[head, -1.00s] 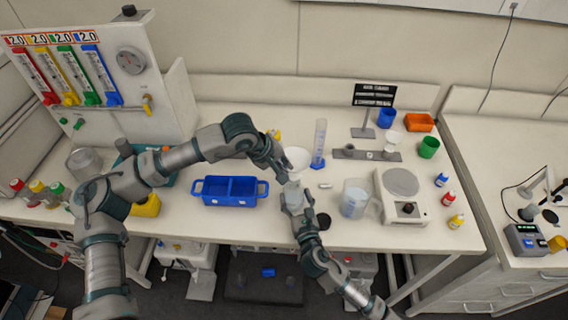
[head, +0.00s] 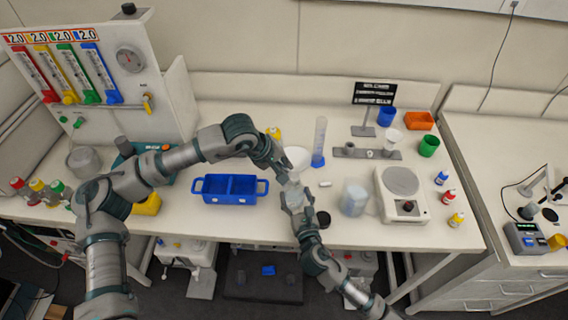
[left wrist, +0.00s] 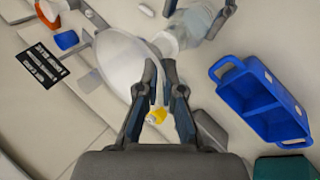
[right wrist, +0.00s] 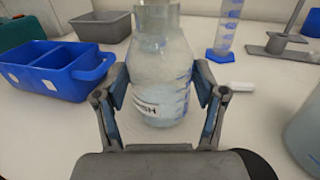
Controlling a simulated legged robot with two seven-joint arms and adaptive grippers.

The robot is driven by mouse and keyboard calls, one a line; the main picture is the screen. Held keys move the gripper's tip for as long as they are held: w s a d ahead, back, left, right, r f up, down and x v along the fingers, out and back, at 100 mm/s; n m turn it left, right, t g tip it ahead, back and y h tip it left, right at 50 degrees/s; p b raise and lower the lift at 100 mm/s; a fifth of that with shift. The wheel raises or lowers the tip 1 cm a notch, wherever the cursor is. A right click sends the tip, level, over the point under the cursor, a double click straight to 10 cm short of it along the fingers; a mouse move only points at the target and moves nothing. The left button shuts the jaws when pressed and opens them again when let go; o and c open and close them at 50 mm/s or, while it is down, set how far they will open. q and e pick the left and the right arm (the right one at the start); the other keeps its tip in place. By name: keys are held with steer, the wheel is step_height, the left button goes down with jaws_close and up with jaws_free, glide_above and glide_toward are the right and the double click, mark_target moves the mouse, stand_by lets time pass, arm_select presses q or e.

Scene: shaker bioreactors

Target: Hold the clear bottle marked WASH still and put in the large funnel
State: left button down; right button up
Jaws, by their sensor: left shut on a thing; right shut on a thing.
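The clear bottle with a partly visible label ending in SH (right wrist: 160,75) stands upright on the bench. My right gripper (right wrist: 158,100) is shut on its body from both sides; in the head view the bottle (head: 293,196) is partly covered by both grippers. My left gripper (left wrist: 160,85) is shut on the large funnel (left wrist: 122,68), a pale translucent cone, at its edge. In the head view the funnel (head: 297,157) shows just behind the bottle, beside my left gripper (head: 283,172).
A blue two-part bin (head: 229,190) stands left of the bottle. A blue-footed cylinder (head: 319,142) stands behind right, a cloudy beaker (head: 354,198) and a balance (head: 401,195) to the right.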

arm_select(q)
steer(key=shift+f, duration=0.5)
arm_select(e)
steer(key=shift+f, duration=0.6)
arm_select(q)
steer(key=c, duration=1.2)
jaws_free()
steer(key=shift+c, duration=0.2)
arm_select(e)
steer(key=o, duration=1.5)
steer(key=shift+o, duration=1.2)
steer(key=shift+w+r, duration=0.1)
steer(key=shift+w, duration=0.1)
arm_select(q)
steer(key=v, duration=1.1)
steer(key=shift+a+r, duration=0.25)
steer(key=shift+r, duration=0.1)
arm_select(e)
steer(key=shift+r, duration=0.1)
steer(key=shift+r, duration=0.1)
